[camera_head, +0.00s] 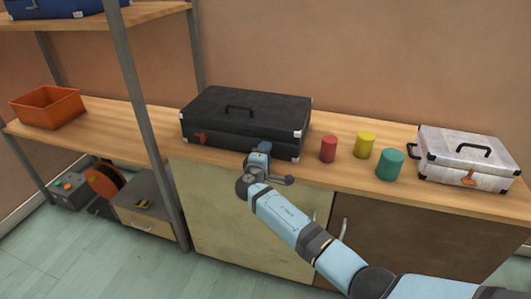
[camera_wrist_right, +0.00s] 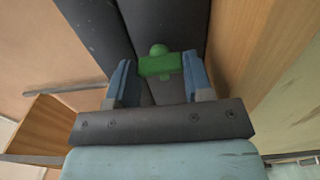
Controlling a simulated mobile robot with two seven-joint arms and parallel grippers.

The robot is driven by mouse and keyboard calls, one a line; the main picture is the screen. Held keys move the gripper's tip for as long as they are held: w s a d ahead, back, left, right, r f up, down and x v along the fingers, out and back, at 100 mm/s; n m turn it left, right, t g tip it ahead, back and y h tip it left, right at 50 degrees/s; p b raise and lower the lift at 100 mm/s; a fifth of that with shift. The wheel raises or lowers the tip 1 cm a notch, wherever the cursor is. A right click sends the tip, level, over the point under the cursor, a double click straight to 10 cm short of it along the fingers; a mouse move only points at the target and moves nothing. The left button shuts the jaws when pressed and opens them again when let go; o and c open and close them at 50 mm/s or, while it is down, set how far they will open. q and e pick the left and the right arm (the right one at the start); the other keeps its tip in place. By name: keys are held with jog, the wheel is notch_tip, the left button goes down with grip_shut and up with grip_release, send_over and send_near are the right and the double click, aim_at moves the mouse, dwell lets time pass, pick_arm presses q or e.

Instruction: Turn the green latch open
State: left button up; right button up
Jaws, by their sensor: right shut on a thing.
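The green latch (camera_wrist_right: 160,65) is on the front of the black case and shows between my right gripper's fingers in the right wrist view. Its wide part lies across the gap and a rounded knob stands at its top. In the head view my right gripper (camera_head: 262,149) hides it. The black case (camera_head: 240,103) lies closed on the wooden counter, handle on top. My right gripper (camera_wrist_right: 160,80) is shut on the green latch at the case's front right. My left gripper is not in view.
A red latch (camera_head: 201,137) is on the case's front left. Red (camera_head: 328,149), yellow (camera_head: 364,145) and green (camera_head: 390,164) cylinders stand right of it, before a silver case (camera_head: 466,155). A metal post (camera_head: 140,110) and an orange bin (camera_head: 47,106) are left.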

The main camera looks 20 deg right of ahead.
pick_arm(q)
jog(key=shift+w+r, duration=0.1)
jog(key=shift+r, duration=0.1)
pick_arm(e)
jog(key=shift+w+r, duration=0.1)
jog(key=shift+r, duration=0.1)
jog(key=o, duration=0.7)
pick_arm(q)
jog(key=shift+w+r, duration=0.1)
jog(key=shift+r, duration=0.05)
pick_arm(e)
jog(key=shift+o, duration=1.1)
jog(key=shift+f, duration=0.15)
jog(key=shift+s+a, duration=0.2)
jog(key=shift+s, duration=0.1)
pick_arm(q)
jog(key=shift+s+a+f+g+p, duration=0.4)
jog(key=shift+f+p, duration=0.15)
jog(key=shift+p, duration=0.45)
pick_arm(e)
jog(key=v, duration=1.3)
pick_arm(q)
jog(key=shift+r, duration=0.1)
